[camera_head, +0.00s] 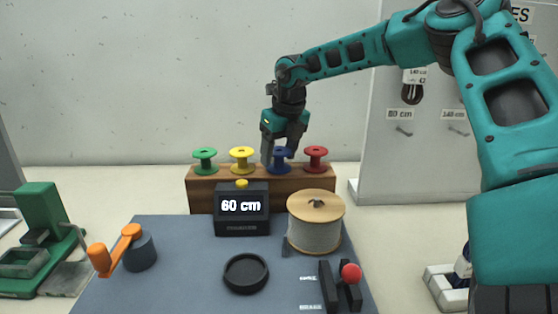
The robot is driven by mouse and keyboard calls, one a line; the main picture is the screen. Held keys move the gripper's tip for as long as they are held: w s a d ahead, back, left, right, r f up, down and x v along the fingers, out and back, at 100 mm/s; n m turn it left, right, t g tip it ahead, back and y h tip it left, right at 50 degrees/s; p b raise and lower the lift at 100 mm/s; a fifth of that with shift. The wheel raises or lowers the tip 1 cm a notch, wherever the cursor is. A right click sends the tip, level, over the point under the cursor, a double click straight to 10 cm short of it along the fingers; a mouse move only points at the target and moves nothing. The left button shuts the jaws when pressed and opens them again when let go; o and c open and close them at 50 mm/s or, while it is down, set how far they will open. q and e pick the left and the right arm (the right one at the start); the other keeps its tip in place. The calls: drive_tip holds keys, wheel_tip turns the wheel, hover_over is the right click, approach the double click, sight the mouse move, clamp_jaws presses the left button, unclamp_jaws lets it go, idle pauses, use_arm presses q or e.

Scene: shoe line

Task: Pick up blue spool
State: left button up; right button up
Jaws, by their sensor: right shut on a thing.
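The blue spool (280,161) stands on the wooden rack, between the yellow spool (242,158) and the red spool (316,158). My right gripper (279,150) reaches down from above and is shut on the blue spool; its fingers partly hide the spool's top. The spool seems to be at the rack's top, and I cannot tell whether it is lifted off. My left gripper is not in view.
A green spool (205,159) is at the left end of the wooden rack (201,190). In front are a 60 cm display (242,225), a large cord spool (315,235), a black ring (246,272), an orange crank (117,250) and a red-knobbed lever (350,273).

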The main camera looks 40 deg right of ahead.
drive_tip(key=c, duration=0.5)
drive_tip(key=shift+o, duration=0.2)
